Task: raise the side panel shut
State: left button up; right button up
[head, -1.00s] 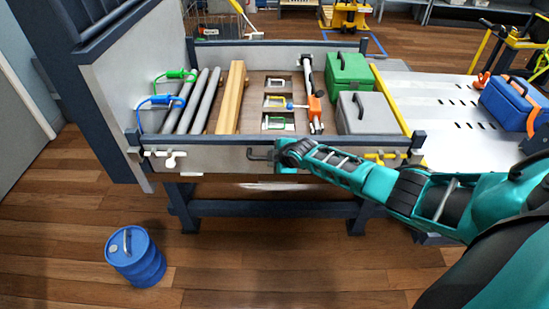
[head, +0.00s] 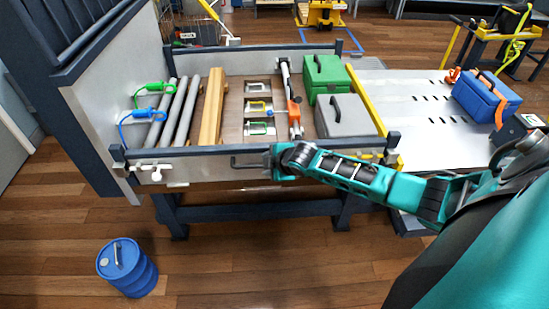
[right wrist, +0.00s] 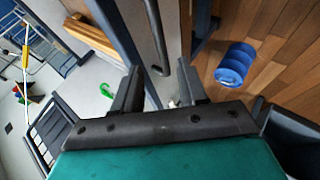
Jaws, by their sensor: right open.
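The grey side panel (head: 205,169) with a dark top rail stands upright along the near side of the cargo bed. A dark bar handle (head: 248,163) is on its outer face. My right gripper (head: 275,160) is at the right end of this handle. In the right wrist view, the right gripper (right wrist: 160,82) is open, and the dark handle (right wrist: 159,45) reaches down between its fingers. I cannot tell whether they touch. A white latch (head: 157,173) is at the panel's left end. A yellow latch (head: 368,155) is at the right end, partly behind my arm. My left gripper is not in view.
The bed holds grey pipes (head: 171,112), a wooden beam (head: 212,105), a green case (head: 325,77) and a grey case (head: 345,115). A blue drum (head: 128,267) stands on the floor at front left. The floor before the bed is otherwise clear.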

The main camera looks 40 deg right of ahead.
jog(key=shift+p+v, duration=0.35)
jog(key=shift+v, duration=1.45)
jog(key=shift+a, duration=0.15)
jog(key=s+a+f+m+y, duration=0.3)
jog(key=s+a+m, duration=0.2)
jog(key=s+a, duration=0.7)
jog(key=s+a+r+m+t+h, duration=0.1)
jog(key=s+a+r+m, duration=0.1)
jog(key=s+m, duration=0.3)
jog(key=shift+s+a+m+t, duration=0.35)
jog(key=shift+s+a, duration=0.5)
jog(key=shift+s, duration=0.4)
